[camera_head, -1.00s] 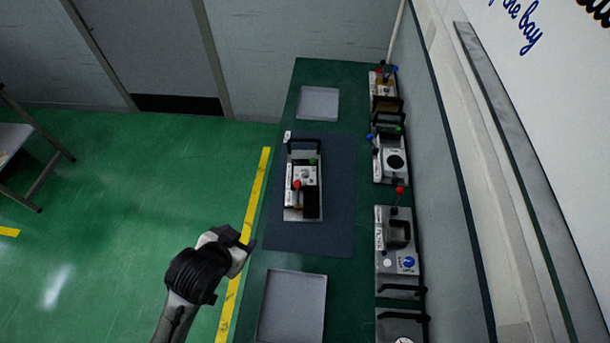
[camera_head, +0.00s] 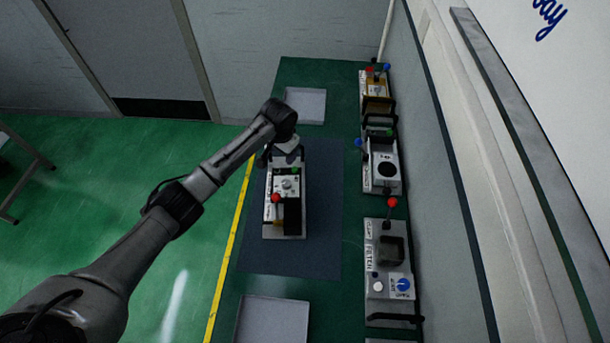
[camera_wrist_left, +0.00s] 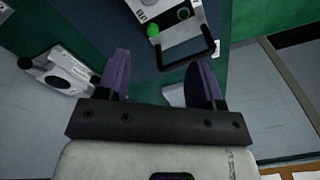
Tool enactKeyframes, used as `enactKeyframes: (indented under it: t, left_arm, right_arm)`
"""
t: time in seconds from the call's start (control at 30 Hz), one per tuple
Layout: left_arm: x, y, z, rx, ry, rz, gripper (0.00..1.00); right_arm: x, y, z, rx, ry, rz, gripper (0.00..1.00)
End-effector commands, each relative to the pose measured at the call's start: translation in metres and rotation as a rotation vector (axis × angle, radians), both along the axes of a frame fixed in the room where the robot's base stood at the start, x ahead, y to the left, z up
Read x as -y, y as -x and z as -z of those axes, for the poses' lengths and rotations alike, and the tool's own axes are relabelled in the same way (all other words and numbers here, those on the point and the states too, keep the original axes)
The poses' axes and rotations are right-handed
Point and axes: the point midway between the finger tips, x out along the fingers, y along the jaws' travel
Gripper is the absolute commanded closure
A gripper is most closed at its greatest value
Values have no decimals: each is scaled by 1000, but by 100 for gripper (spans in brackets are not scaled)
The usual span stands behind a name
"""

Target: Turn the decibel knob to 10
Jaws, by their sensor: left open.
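A grey device (camera_head: 284,208) stands on the dark blue mat in the head view. It has a small round silver knob (camera_head: 287,185), a red ball (camera_head: 276,198), a green ball (camera_head: 295,170) and a black block. I cannot read which knob is marked decibel. My left gripper (camera_head: 284,153) is over the device's far end, where the arm and hand hide part of the handle. In the left wrist view the gripper (camera_wrist_left: 160,82) is open with nothing between its fingers; the device's black handle (camera_wrist_left: 190,58) and green ball (camera_wrist_left: 153,30) show beyond them.
Several other devices line the wall side of the green bench, including one with a black dial (camera_head: 386,170) and one with a blue knob (camera_head: 403,285). Grey trays lie at the far end (camera_head: 305,105) and near end (camera_head: 272,325). The near part of the mat (camera_head: 300,260) is clear.

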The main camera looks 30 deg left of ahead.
Motion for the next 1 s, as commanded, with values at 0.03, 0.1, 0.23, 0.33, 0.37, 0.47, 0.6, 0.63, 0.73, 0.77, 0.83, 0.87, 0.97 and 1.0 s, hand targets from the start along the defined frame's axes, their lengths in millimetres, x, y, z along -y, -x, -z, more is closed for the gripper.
enactKeyframes:
  t: [0.03,0.1,0.23,0.33,0.37,0.47,0.6,0.63,0.73,0.77,0.83,0.87,0.97,1.0]
  left_arm:
    - [-2,5,8,-42,33,-32,39]
    - [4,9,9,-65,68,-51,39]
    - [6,12,14,-79,74,-90,39]
    - [6,11,25,-78,75,-96,39]
    - [6,11,29,-79,73,-96,39]
    - [6,11,47,-78,72,-94,39]
    - [6,11,75,-77,74,-95,39]
    - [6,12,81,-78,73,-95,39]
    - [6,11,98,-77,72,-94,39]
    - [6,11,103,-77,73,-95,39]
    - [6,11,113,-76,73,-95,39]
    - [6,11,117,-76,73,-94,39]
    - [6,11,129,-75,73,-93,39]
    - [6,11,133,-74,73,-93,39]
  right_arm:
    - [0,0,0,0,0,0,100]
    - [0,0,0,0,0,0,100]
    - [0,0,0,0,0,1,100]
    - [0,1,0,-3,0,1,100]
    - [0,1,0,-3,0,1,100]
    - [0,1,-1,-3,0,1,100]
    - [0,1,0,-3,0,1,100]
    - [0,1,0,-3,0,1,100]
    - [0,1,1,-3,0,1,100]
    - [0,1,1,-3,0,1,100]
    - [0,1,2,-3,0,1,100]
    - [0,1,2,-3,0,1,100]
    - [0,1,4,-3,0,0,100]
    - [0,1,5,-3,0,0,100]
